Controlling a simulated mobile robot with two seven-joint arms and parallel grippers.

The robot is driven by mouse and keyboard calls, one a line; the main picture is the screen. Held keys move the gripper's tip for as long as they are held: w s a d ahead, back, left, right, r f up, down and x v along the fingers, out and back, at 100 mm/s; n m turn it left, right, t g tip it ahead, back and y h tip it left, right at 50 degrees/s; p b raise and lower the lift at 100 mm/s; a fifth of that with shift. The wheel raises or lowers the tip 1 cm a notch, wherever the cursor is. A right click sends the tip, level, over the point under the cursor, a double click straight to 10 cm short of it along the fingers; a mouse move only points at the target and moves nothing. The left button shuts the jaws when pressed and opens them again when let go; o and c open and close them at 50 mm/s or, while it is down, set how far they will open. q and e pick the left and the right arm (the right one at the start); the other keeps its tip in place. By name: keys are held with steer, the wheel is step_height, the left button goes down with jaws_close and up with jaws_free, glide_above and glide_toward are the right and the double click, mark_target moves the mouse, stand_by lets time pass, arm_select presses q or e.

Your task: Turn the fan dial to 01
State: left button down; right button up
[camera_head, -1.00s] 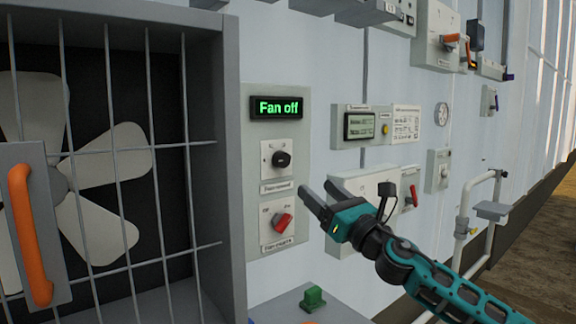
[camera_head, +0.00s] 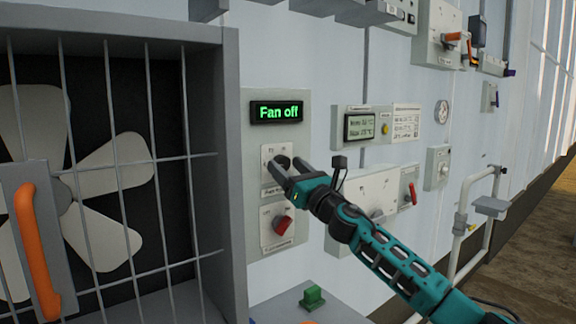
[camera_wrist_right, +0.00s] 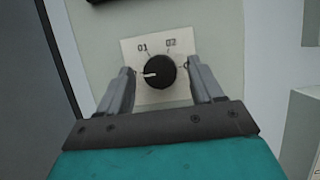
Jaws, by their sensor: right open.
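The fan dial is a round black knob (camera_wrist_right: 160,72) on a pale plate (camera_wrist_right: 132,48) marked 01 and 02 in the right wrist view. Its white pointer line faces left, below the 01 mark. My right gripper (camera_wrist_right: 162,90) is open, with one finger on each side of the knob; I cannot tell whether they touch it. In the head view the gripper (camera_head: 284,168) is in front of the dial and partly hides it. The display (camera_head: 277,111) above reads "Fan off" in green. My left gripper is not in view.
A caged fan (camera_head: 100,190) with an orange handle (camera_head: 36,250) stands close on the left. Other control boxes (camera_head: 372,192) are on the wall to the right.

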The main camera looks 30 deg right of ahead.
steer(key=shift+w+r, duration=0.1)
steer(key=shift+w, duration=0.15)
steer(key=shift+c, duration=0.4)
steer(key=c, duration=1)
